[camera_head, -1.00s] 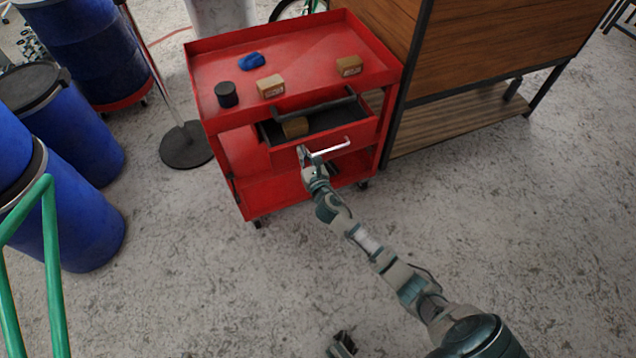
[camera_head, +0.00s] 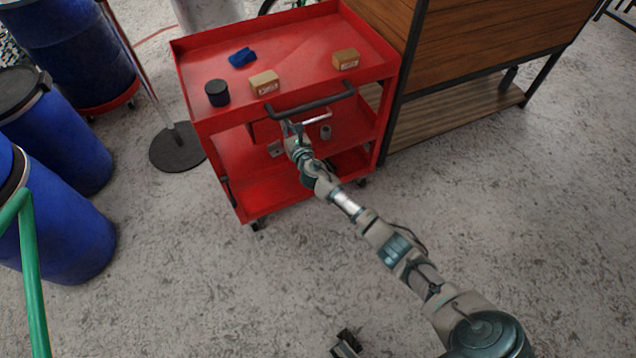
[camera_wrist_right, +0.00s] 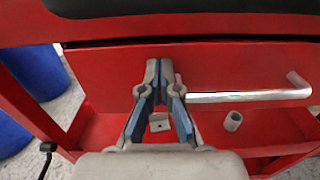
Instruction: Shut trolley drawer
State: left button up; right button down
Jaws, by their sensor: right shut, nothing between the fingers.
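The red trolley (camera_head: 200,110) stands in the middle of the head view. Its red drawer (camera_head: 265,131) sits in under the top tray, with no open interior showing. The drawer has a silver bar handle (camera_head: 318,118). My right gripper (camera_head: 291,127) is shut and empty, its fingertips at the drawer front, left of the handle. In the right wrist view the shut fingertips (camera_wrist_right: 159,66) overlap the drawer front (camera_wrist_right: 105,75), and the handle (camera_wrist_right: 250,96) is to their right. A dark part at the bottom edge (camera_head: 345,345) looks like my left gripper; its fingers are unclear.
The trolley top holds a black cylinder (camera_head: 217,93), a blue item (camera_head: 242,57) and two small boxes (camera_head: 265,82) (camera_head: 346,59). A dark push bar (camera_head: 310,106) crosses its front. Blue barrels (camera_head: 55,125) stand left, a wooden bench (camera_head: 490,50) right. The front floor is clear.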

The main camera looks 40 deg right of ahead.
jog(key=shift+w+r, duration=0.1)
jog(key=shift+r, duration=0.55)
jog(key=shift+f, duration=0.1)
jog(key=f+v, duration=0.1)
jog(key=v, duration=1.1)
jog(key=shift+f, duration=0.25)
